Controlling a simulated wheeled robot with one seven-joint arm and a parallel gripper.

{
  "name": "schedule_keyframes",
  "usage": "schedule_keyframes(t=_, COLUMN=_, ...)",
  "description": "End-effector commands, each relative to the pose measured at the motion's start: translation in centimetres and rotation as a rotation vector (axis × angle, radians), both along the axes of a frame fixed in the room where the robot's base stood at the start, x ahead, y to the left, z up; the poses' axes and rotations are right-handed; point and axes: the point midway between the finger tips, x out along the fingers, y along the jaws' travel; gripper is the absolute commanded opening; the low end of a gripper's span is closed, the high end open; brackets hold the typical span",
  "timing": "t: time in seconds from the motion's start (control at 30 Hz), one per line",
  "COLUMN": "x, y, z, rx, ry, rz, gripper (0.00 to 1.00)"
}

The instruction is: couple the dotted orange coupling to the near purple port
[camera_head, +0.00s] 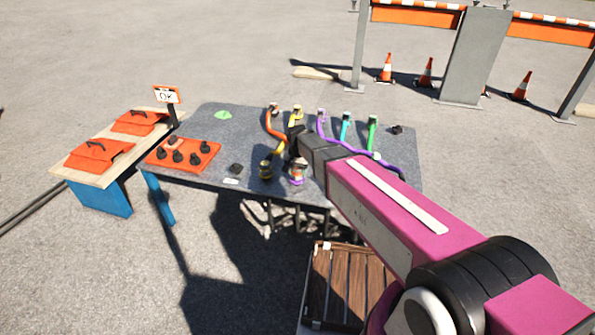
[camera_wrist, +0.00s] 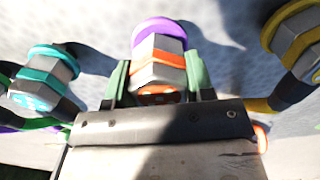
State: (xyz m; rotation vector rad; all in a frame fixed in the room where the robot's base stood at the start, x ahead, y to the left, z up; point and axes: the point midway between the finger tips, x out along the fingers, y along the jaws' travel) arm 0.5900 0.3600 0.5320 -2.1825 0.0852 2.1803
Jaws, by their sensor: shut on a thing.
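The orange coupling (camera_wrist: 157,78), a grey hex body with an orange band and an orange end face, sits between my gripper's green fingers in the wrist view. My gripper (camera_wrist: 156,75) is shut on it. A purple ring (camera_wrist: 158,27) of the near purple port lies directly beyond the coupling, in line with it. They look touching or nearly so; I cannot tell whether they are locked. In the head view the near purple port (camera_head: 296,182) shows below my gripper (camera_head: 298,165) at the table's near edge.
A teal fitting (camera_wrist: 45,77) and a yellow fitting (camera_wrist: 295,40) flank the gripper closely in the wrist view. Orange (camera_head: 273,125), yellow and purple (camera_head: 345,138) hoses cross the dark table (camera_head: 225,190). An orange tray (camera_head: 182,155) with several black pieces lies left.

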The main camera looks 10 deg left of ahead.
Motion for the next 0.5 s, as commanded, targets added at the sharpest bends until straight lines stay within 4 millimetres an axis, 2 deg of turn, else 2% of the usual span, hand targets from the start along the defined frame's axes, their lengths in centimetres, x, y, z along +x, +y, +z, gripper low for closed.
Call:
schedule_keyframes(t=0.4, x=0.01, y=0.01, z=-0.73, rx=0.000, ry=0.000, rz=0.000, gripper=0.20)
schedule_keyframes(t=0.43, x=0.00, y=0.00, z=-0.70, rx=0.000, ry=0.000, rz=0.000, gripper=0.59)
schedule_keyframes(t=0.5, x=0.00, y=0.00, z=-0.69, rx=0.000, ry=0.000, rz=0.000, gripper=0.79)
